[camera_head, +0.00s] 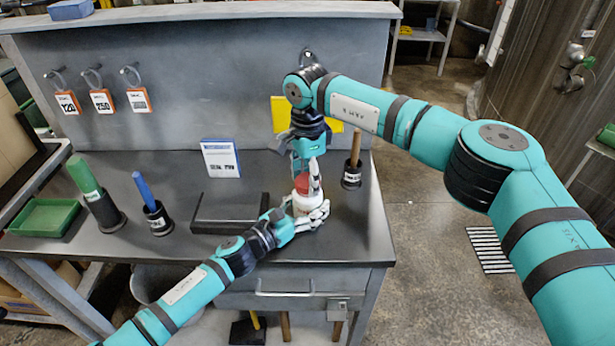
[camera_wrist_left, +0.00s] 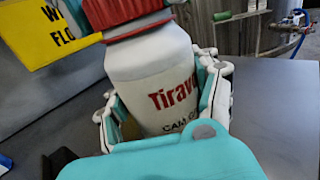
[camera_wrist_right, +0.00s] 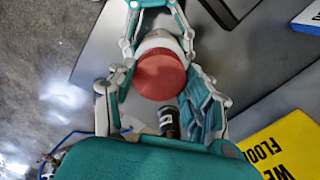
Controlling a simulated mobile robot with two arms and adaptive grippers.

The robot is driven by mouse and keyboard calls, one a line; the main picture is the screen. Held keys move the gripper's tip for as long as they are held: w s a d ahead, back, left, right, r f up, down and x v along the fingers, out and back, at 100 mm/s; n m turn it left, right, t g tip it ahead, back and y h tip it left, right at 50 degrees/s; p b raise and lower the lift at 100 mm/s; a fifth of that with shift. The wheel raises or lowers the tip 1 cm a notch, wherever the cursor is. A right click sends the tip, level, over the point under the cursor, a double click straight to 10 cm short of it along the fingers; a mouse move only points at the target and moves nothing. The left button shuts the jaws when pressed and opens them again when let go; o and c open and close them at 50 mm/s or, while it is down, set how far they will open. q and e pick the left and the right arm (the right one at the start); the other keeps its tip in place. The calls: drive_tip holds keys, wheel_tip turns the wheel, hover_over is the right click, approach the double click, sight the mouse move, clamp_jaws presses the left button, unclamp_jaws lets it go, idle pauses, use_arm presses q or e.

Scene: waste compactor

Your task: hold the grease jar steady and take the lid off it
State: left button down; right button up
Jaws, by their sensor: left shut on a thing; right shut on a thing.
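The grease jar (camera_head: 304,206) is a white jar with red lettering, upright near the right end of the grey bench; its body fills the left wrist view (camera_wrist_left: 155,75). My left gripper (camera_head: 310,212) comes in low from the left and is shut on the jar's body, with fingers on both sides. The red lid (camera_wrist_right: 161,75) sits on top of the jar; its lower edge shows in the left wrist view (camera_wrist_left: 140,28). My right gripper (camera_wrist_right: 158,88) reaches down from above and is shut on the lid. Its fingers hide part of the lid's side in the head view.
A dark cup with a wooden handle (camera_head: 353,160) stands close right of the jar. A black block (camera_head: 230,208) and a white-blue card (camera_head: 221,158) are to the left. Farther left are blue (camera_head: 144,190) and green (camera_head: 83,175) handles and a green tray (camera_head: 45,217).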

drive_tip(key=shift+r, duration=0.15)
drive_tip(key=shift+r, duration=0.95)
drive_tip(key=shift+r, duration=2.05)
use_arm(q)
drive_tip(key=shift+c, duration=0.8)
unclamp_jaws()
